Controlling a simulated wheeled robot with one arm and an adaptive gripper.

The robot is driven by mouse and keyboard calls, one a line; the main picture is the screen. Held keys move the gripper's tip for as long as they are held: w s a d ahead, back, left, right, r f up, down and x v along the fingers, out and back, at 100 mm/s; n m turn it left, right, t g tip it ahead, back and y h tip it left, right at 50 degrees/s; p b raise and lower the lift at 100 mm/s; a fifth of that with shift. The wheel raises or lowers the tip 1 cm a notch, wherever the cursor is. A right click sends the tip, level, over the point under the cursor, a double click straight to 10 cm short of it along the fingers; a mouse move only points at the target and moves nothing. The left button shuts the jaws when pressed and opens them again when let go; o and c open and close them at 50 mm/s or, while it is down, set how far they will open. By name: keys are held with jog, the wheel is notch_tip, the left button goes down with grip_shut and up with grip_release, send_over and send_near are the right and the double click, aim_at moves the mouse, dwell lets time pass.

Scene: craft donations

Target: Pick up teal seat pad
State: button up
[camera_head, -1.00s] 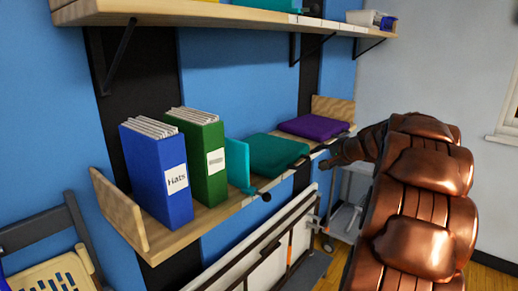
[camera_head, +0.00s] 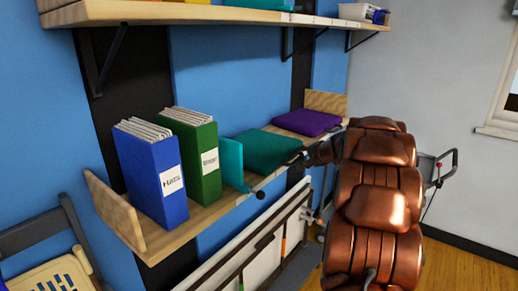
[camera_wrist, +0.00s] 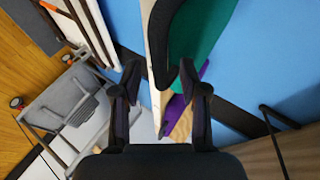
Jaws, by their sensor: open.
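The teal seat pad (camera_head: 268,149) lies flat on the lower shelf, between an upright teal item and a purple pad (camera_head: 306,122). In the wrist view the teal pad (camera_wrist: 205,28) shows partly at the top, beyond the fingers. My gripper (camera_head: 300,158) is at the shelf's front edge, by the right front corner of the teal pad. In the wrist view my gripper (camera_wrist: 167,88) is open, its two dark fingers apart with the shelf edge between them. A dark curved piece in front of the teal pad hides part of it; I cannot tell whether they touch.
The lower shelf (camera_head: 215,212) also holds a blue binder (camera_head: 155,178), a green binder (camera_head: 197,160) and the upright teal item (camera_head: 232,163). An upper shelf (camera_head: 200,16) with brackets hangs above. A white panel (camera_head: 250,255) stands below. A grey cart (camera_wrist: 65,100) is nearby.

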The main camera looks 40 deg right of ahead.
grip_shut()
jog(key=shift+r, duration=0.1)
dwell(0.6)
